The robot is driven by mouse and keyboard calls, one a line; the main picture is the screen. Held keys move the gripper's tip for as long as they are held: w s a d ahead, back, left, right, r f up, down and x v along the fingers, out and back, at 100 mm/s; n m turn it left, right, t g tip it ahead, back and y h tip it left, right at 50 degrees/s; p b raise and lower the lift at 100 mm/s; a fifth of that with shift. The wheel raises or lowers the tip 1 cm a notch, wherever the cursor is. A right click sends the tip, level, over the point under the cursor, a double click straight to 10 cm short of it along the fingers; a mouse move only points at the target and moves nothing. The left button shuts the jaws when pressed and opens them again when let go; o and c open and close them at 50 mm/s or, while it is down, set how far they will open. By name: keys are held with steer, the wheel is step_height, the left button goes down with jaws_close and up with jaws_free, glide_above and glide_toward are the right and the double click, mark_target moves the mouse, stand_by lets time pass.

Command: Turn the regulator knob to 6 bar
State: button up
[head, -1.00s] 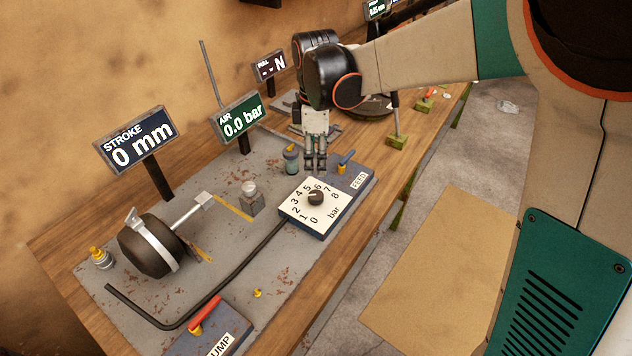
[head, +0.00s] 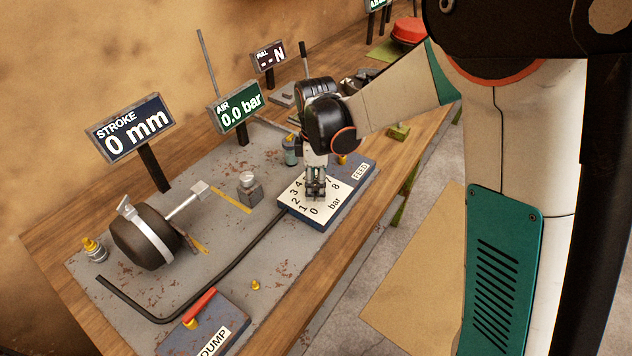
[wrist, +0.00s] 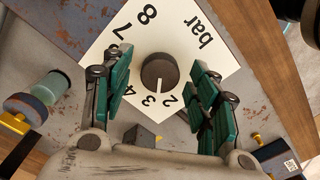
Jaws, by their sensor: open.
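The white dial plate (head: 328,205) carries numbers and the word "bar". Its dark round knob (wrist: 159,72) shows in the wrist view with a pale pointer line aimed down the picture, near the 3. My gripper (head: 316,194) is pointed down over the dial and hides the knob in the head view. In the wrist view the green-padded fingers (wrist: 160,85) are open, one on each side of the knob, with gaps showing. I cannot tell whether the fingertips are level with the knob. The AIR display (head: 236,110) reads 0.0 bar.
The blue FEED box (head: 360,172) adjoins the dial. A red DUMP lever (head: 200,305) is at the near end. A black hose (head: 235,268) runs to the dial. The STROKE display (head: 131,130) reads 0 mm. A dark brake chamber (head: 140,245) lies at left.

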steer(key=c, duration=1.1)
steer(key=shift+m, duration=0.3)
steer(key=m, duration=1.9)
steer(key=shift+m, duration=0.3)
